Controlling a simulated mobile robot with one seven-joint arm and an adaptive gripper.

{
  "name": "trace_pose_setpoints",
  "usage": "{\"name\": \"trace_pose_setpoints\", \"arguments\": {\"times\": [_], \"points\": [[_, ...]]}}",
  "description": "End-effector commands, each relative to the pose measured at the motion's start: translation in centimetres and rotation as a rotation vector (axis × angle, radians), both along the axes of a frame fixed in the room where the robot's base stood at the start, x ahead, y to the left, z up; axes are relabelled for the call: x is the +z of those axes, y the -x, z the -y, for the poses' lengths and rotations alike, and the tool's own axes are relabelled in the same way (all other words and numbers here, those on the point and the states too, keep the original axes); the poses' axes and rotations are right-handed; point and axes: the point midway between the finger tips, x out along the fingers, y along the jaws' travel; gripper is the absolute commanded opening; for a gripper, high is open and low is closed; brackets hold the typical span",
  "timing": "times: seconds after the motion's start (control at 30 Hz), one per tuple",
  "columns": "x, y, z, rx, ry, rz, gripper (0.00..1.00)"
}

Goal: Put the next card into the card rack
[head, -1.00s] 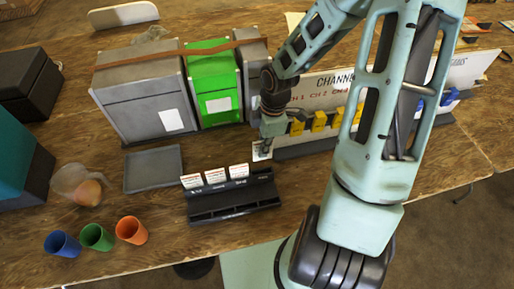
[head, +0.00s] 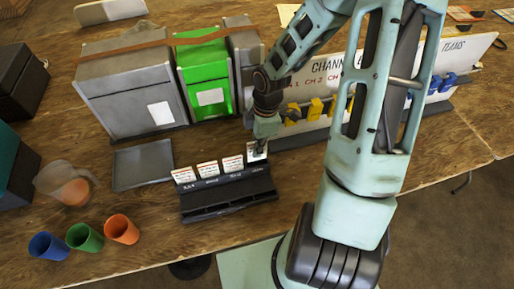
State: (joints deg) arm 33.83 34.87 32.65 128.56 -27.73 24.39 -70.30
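The black card rack (head: 228,203) stands near the table's front edge. Three white cards with red print stand upright in it: a left card (head: 183,175), a middle card (head: 208,169) and a right card (head: 232,164). My gripper (head: 260,149) points down over the rack's right end. It is shut on a fourth white card (head: 254,157), which is upright at the back row, in line with the others. The fingertips partly cover this card. Whether its lower edge is seated in the slot is hard to tell.
Grey bins (head: 130,85) and a green bin (head: 205,70) stand behind the rack. A grey tray (head: 143,165), a clear jug (head: 66,184) and blue (head: 48,246), green (head: 84,237) and orange (head: 122,229) cups are left. A channel board (head: 330,80) stands right, partly behind my arm.

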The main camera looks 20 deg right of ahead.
Motion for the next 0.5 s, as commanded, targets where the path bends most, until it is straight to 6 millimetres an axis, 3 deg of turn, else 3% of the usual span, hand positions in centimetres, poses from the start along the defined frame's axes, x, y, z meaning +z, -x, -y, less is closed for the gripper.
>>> {"name": "trace_pose_setpoints", "arguments": {"times": [0.5], "points": [[-3.3, 0.0, 0.0, 0.000, 0.000, 0.000, 0.00]]}}
